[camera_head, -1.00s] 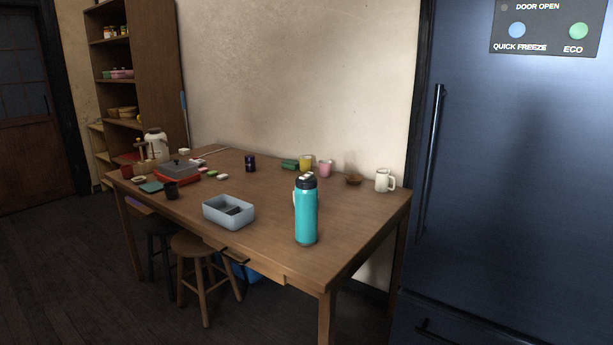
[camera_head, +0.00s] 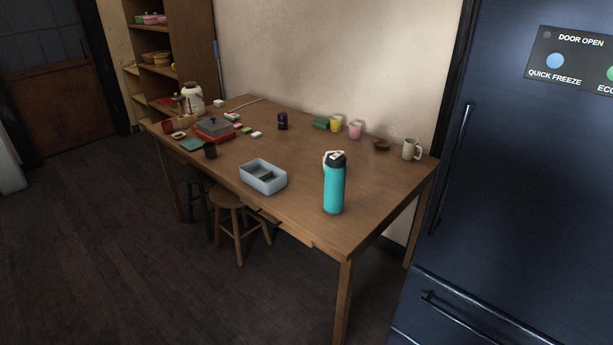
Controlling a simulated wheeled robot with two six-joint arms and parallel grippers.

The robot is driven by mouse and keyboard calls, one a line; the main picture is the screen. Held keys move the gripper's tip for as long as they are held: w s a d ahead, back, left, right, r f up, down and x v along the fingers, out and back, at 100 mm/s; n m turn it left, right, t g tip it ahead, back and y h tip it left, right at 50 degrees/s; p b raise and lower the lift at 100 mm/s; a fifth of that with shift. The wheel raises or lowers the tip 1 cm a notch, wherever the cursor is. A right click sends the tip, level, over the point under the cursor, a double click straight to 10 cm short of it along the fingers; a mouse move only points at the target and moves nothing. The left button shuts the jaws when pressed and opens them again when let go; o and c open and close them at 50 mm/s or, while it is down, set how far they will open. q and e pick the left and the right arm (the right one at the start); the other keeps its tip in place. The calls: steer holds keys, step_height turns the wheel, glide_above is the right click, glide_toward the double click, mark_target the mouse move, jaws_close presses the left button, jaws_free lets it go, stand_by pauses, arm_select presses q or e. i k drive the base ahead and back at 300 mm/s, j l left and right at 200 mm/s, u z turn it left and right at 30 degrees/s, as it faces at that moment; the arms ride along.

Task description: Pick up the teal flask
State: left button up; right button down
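The teal flask (camera_head: 334,188) stands upright near the front right part of the wooden table (camera_head: 300,214). It has a black lid with a pale loop at the top. A grey divided box (camera_head: 263,189) sits to its left, apart from it. Neither of my grippers shows in the head view.
Cups, a mug (camera_head: 411,150) and a small brown bowl (camera_head: 382,145) stand along the table's back edge. A red and grey pot (camera_head: 213,131) is at the left end. A stool (camera_head: 232,210) is by the front edge. A dark fridge (camera_head: 510,190) stands at right. The floor in front is clear.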

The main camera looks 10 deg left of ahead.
mark_target(335, 170)
steer(key=l+z, duration=0.1)
steer(key=l, duration=0.3)
steer(key=i+l, duration=0.1)
steer(key=l, duration=0.35)
steer(key=i+l+z, duration=0.15)
steer(key=l, duration=0.25)
steer(key=l+z, duration=0.1)
steer(key=l, duration=0.3)
